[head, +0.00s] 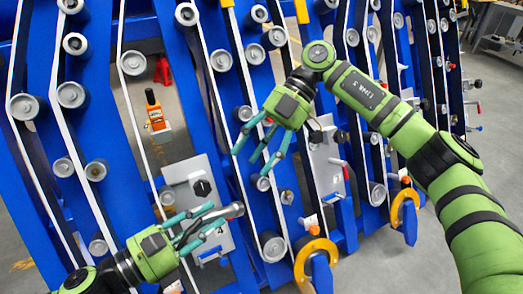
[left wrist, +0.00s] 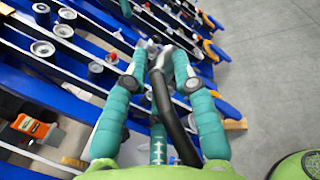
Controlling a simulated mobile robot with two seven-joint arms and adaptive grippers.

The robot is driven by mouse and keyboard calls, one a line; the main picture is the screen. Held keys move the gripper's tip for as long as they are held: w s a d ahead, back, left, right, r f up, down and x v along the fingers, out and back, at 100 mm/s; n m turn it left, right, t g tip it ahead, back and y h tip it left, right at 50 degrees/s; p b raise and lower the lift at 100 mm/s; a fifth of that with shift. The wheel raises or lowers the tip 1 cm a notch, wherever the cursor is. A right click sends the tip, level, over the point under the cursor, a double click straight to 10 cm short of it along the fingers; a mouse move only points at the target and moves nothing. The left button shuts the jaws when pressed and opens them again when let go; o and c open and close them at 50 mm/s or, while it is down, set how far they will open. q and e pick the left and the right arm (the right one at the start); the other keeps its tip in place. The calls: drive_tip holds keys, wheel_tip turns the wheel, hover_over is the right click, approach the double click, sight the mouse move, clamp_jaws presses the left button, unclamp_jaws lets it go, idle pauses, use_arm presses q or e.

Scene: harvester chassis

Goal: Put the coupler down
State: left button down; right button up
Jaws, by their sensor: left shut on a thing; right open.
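The coupler (head: 232,211) is a grey metal piece with a rounded end, at the lower middle of the head view. My left gripper (head: 210,222) is shut on it, in front of the blue chassis, and the rounded end sticks out past the fingertips to the right. In the left wrist view the coupler (left wrist: 163,100) shows as a dark, slightly curved bar between the teal fingers; its near end is low between them. My right gripper (head: 258,150) is open and empty, fingers pointing down and left, above and to the right of the left one.
The blue harvester chassis (head: 101,130) fills most of the view, with many grey rollers and white belts. A grey metal plate (head: 193,181) with a black knob is just behind the left gripper. An orange jack (head: 155,112) stands behind. Yellow-orange rings (head: 313,255) stick out at the lower right.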

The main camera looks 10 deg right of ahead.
sight(230, 205)
drive_tip(key=shift+h, duration=0.3)
drive_tip(key=x, duration=1.1)
drive_tip(key=shift+s+d+f, duration=0.15)
drive_tip(key=shift+s+f, duration=0.05)
drive_tip(key=shift+s, duration=0.05)
drive_tip(key=c, duration=1.2)
use_arm(q)
drive_tip(key=c, duration=0.9)
unclamp_jaws()
use_arm(e)
clamp_jaws()
use_arm(q)
drive_tip(key=shift+a, duration=0.1)
